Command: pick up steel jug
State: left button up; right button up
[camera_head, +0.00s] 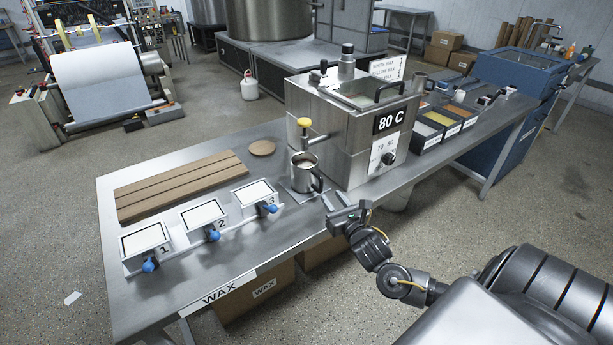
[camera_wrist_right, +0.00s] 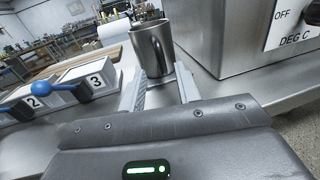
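In the right wrist view the jug (camera_wrist_right: 153,48) is straight ahead, just beyond the fingertips. My right gripper (camera_head: 333,200) is open, low over the table's front edge beside the jug. Its two fingers (camera_wrist_right: 160,85) are spread and nothing is between them. I see no clear contact with the jug. My left gripper is not in view.
The steel tank (camera_head: 345,130) marked 80 C stands close behind and right of the jug. Three numbered trays with blue knobs, such as tray 3 (camera_head: 254,194), stand to its left. Brown boards (camera_head: 180,185) and a round disc (camera_head: 262,147) lie behind them.

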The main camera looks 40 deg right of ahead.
aim_at(322, 185)
jog(key=shift+x, duration=1.5)
jog(key=shift+p+x, duration=0.85)
jog(key=shift+x, duration=1.75)
jog(key=shift+c, duration=0.4)
grip_shut()
